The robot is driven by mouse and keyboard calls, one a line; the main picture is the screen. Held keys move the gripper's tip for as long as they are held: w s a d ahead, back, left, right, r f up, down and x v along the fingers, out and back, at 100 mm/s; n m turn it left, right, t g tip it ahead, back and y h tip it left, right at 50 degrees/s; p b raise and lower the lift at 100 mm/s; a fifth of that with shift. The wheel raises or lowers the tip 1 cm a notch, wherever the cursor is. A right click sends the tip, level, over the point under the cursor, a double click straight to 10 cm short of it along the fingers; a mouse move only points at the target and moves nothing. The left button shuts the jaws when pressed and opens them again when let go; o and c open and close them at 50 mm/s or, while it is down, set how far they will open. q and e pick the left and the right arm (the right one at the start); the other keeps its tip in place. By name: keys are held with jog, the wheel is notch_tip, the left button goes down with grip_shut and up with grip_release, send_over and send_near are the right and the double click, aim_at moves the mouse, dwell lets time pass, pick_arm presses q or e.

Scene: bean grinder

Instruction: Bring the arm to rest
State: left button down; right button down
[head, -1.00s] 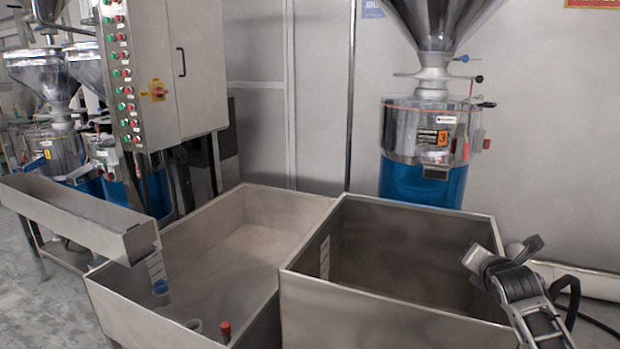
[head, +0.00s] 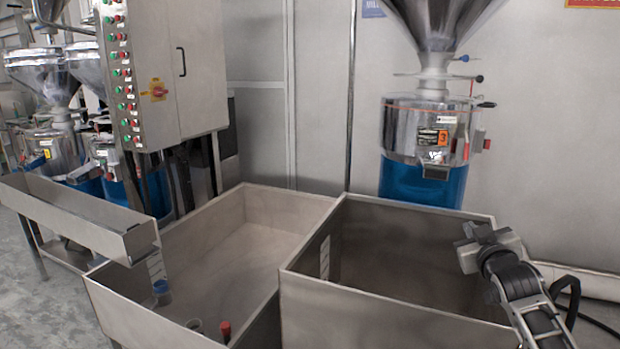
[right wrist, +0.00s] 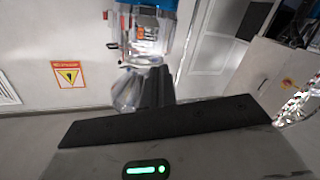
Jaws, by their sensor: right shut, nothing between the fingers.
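My right gripper (head: 470,252) is at the right of the head view, above the right rim of the right-hand metal bin (head: 400,312). It is shut and empty, and touches nothing that I can see. In the right wrist view its dark fingers (right wrist: 157,88) show together in the middle, with the grinder beyond them. My left gripper does not show. The blue and steel grinder (head: 432,145) with a funnel hopper stands behind the right-hand bin.
A second metal bin (head: 255,208) adjoins on the left, with a red-capped item (head: 224,331) and a blue-capped item (head: 161,287). A metal trough (head: 75,212) reaches its left edge. A control cabinet (head: 165,75) stands behind. A white pipe (head: 570,278) runs right.

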jog(key=s+a+f+g+y, duration=0.25)
jog(key=s+a+f, duration=0.45)
jog(key=s+f, duration=0.55)
jog(key=s+a+f+g+y, duration=0.25)
jog(key=s+a+f, duration=0.45)
jog(key=s+f, duration=0.6)
jog(key=s+a+f+g, duration=0.1)
jog(key=s+a+f, duration=0.1)
jog(key=s, duration=0.4)
jog(key=s+a+f+g, duration=0.1)
jog(key=s+a+f, duration=0.1)
jog(key=s, duration=0.5)
jog(key=shift+s+a, duration=0.15)
jog(key=shift+a, duration=0.45)
jog(key=shift+d+f+m, duration=0.1)
jog(key=shift+m, duration=0.2)
